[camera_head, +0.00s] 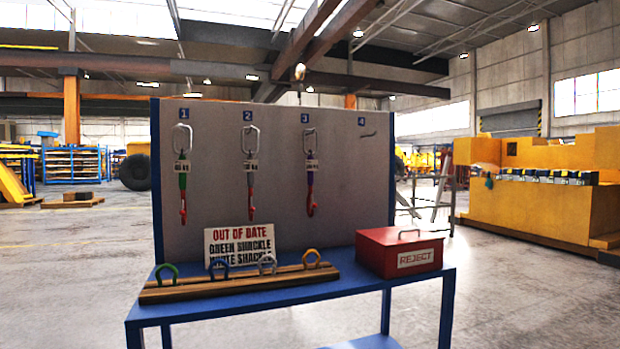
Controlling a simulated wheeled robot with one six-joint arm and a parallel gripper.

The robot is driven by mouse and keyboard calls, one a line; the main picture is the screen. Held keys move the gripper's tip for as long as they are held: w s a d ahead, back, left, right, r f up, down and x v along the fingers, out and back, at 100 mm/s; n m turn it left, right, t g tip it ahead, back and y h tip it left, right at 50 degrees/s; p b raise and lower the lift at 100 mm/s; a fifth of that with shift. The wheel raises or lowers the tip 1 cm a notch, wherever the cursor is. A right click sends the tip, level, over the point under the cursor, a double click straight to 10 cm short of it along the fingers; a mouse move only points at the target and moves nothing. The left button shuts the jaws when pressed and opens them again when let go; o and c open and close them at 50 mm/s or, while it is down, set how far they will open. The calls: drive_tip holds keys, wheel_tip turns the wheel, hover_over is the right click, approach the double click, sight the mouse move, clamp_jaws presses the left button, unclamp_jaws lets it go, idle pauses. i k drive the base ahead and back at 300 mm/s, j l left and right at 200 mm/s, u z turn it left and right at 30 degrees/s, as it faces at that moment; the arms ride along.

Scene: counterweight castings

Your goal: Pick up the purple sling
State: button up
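A sling with a purple band (310,178) hangs from the hook under number 3 on the grey board (340,215). It has a metal ring at the top, a small tag and a red hook at the bottom. A sling with a green band (183,181) hangs under number 1. The peg under number 4 (369,134) is bare. My gripper does not show in this view.
A blue table (300,292) stands before the board. It holds a wooden rack (225,285) with several coloured shackles, an "OUT OF DATE" sign (240,243) and a red REJECT box (399,252). A stepladder (440,193) stands behind right. Open floor lies left.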

sight(311, 164)
drive_tip(key=i, duration=1.45)
drive_tip(key=i+l, duration=0.1)
drive_tip(key=i, duration=1.4)
